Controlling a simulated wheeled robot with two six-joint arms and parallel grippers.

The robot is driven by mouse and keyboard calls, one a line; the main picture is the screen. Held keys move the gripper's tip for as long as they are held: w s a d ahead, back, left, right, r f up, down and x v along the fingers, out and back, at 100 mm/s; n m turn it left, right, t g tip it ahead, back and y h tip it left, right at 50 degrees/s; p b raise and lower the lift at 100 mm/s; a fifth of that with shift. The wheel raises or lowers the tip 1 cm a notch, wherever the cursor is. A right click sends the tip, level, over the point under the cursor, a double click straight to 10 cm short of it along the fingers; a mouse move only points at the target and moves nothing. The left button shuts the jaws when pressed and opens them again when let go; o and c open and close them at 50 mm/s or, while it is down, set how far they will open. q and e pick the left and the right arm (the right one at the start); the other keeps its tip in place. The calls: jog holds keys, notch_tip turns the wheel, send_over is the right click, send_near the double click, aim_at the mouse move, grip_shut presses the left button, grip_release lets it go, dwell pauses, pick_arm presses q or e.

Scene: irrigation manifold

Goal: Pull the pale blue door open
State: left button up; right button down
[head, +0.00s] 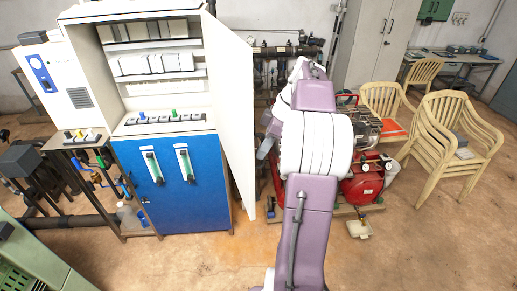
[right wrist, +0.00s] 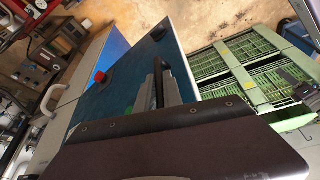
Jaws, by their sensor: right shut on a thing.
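The cabinet door (head: 232,110) stands swung out from the right side of the cabinet. Its side facing the head camera looks off-white. In the right wrist view a dark blue-teal panel (right wrist: 135,80), which seems to be the door's shaded outer face, lies in front of my right gripper (right wrist: 162,82). My right gripper is shut on a dark handle (right wrist: 188,78) at that panel. In the head view my right arm covers most of the gripper, close to the door's free edge. My left gripper is not in view.
The cabinet's blue lower front (head: 175,205) carries two green gauges. A red compressor (head: 362,180) and stacked cream chairs (head: 450,135) stand to the right. Green crates (right wrist: 255,60) show in the right wrist view. The floor in front of the cabinet is clear.

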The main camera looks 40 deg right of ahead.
jog(key=shift+a, duration=0.25)
jog(key=c, duration=1.5)
grip_release()
jog(key=shift+d+f, duration=0.1)
jog(key=shift+d, duration=0.2)
jog(key=shift+r, duration=0.4)
jog(key=p+v, duration=0.1)
jog(key=v, duration=0.7)
jog(key=shift+d, duration=0.15)
